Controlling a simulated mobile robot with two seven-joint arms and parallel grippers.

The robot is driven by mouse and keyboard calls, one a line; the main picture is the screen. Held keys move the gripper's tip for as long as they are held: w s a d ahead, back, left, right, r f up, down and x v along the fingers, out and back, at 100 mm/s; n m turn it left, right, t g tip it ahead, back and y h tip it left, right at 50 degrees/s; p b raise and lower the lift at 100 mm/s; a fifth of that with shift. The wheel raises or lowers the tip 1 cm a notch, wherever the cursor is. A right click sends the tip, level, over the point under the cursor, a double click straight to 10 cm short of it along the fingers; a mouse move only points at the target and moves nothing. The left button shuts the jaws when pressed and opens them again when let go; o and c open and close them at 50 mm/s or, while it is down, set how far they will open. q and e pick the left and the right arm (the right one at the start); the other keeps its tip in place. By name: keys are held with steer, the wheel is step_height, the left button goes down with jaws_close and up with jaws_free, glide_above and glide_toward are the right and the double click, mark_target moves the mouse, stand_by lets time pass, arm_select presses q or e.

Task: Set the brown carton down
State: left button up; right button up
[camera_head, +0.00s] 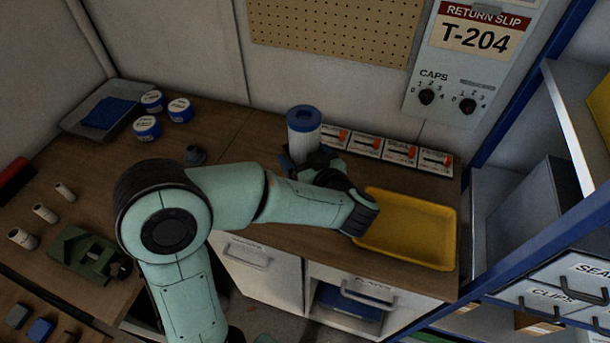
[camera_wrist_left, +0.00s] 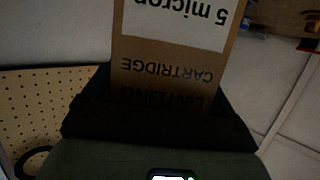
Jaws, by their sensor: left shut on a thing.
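The brown carton (camera_wrist_left: 175,55) fills the upper middle of the left wrist view. It has a white label and printed words that read upside down there. My left gripper's dark jaws (camera_wrist_left: 160,110) are shut on it. In the head view my left gripper (camera_head: 312,160) is over the back of the bench, right by a white cylinder with a blue top (camera_head: 303,132). I cannot make out the carton in the head view, nor whether it touches the bench. My right gripper is not in view.
A yellow tray (camera_head: 447,240) lies to the right of my wrist. Several small white boxes with orange marks (camera_head: 400,153) line the wall behind. Several blue-lidded tubs (camera_head: 147,127) and a grey tray (camera_head: 78,118) stand at the back left. A blue-framed shelf (camera_head: 520,85) borders the right.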

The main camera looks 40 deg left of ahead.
arm_select(q)
steer(key=shift+f+b, duration=0.5)
steer(key=shift+f, duration=2.4)
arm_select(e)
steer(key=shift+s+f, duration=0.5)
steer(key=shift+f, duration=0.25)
arm_select(q)
steer(key=shift+f, duration=0.1)
steer(key=shift+f, duration=0.15)
steer(key=o, duration=1.1)
steer(key=shift+d+r, duration=0.2)
steer(key=shift+r, duration=0.15)
steer(key=v, duration=1.1)
steer(key=shift+s+d, duration=0.25)
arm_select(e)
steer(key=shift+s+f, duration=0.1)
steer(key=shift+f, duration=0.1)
